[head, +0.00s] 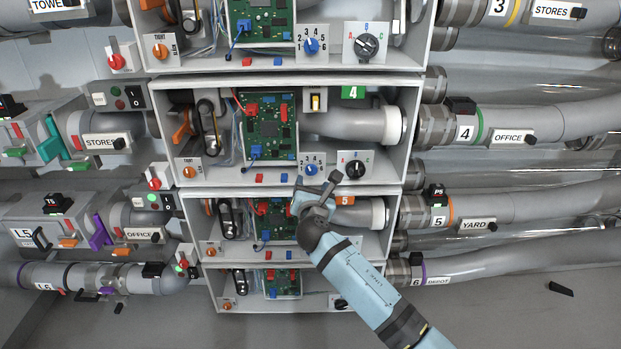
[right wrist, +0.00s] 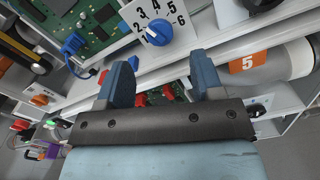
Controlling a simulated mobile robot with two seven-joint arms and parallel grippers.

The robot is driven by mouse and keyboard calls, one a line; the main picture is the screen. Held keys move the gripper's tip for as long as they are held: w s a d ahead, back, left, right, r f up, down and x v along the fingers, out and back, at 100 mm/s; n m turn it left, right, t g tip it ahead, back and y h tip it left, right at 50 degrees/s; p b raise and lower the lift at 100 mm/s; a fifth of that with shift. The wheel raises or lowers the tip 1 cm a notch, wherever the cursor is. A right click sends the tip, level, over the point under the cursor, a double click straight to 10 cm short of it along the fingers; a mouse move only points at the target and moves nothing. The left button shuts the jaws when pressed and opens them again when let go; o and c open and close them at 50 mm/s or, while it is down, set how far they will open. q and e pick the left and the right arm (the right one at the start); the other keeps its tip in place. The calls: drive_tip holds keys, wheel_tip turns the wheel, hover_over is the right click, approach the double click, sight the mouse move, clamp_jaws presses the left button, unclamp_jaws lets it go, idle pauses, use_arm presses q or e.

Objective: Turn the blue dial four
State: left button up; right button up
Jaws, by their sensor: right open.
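The box with the green 4 tag (head: 353,92) holds a blue dial (head: 311,170) on a white plate with numbers around it. The same dial also shows in the right wrist view (right wrist: 160,33), with the numbers 1 to 6 around it. A pale mark on it seems to face the 1. My right gripper (head: 316,184) is just below the dial, in front of the shelf edge. In the right wrist view its two blue fingers (right wrist: 165,68) are apart and empty, with the dial beyond and above the gap, not between them. My left gripper is not in view.
A black A-B-C knob (head: 355,168) sits right of the dial. A green circuit board (head: 268,125) and red and blue blocks (head: 260,178) are at its left. Box 5, with an orange tag (right wrist: 247,62), lies below. Another blue dial (head: 311,46) is in the box above.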

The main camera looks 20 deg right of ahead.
sight(311, 173)
drive_tip(key=b+x, duration=0.1)
drive_tip(key=x, duration=0.3)
drive_tip(key=shift+w+f, duration=0.1)
drive_tip(key=shift+w, duration=0.2)
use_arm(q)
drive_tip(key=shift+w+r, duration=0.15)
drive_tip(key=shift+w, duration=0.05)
use_arm(e)
drive_tip(key=shift+w+d, duration=0.2)
drive_tip(key=shift+w, duration=0.4)
drive_tip(key=c, duration=0.9)
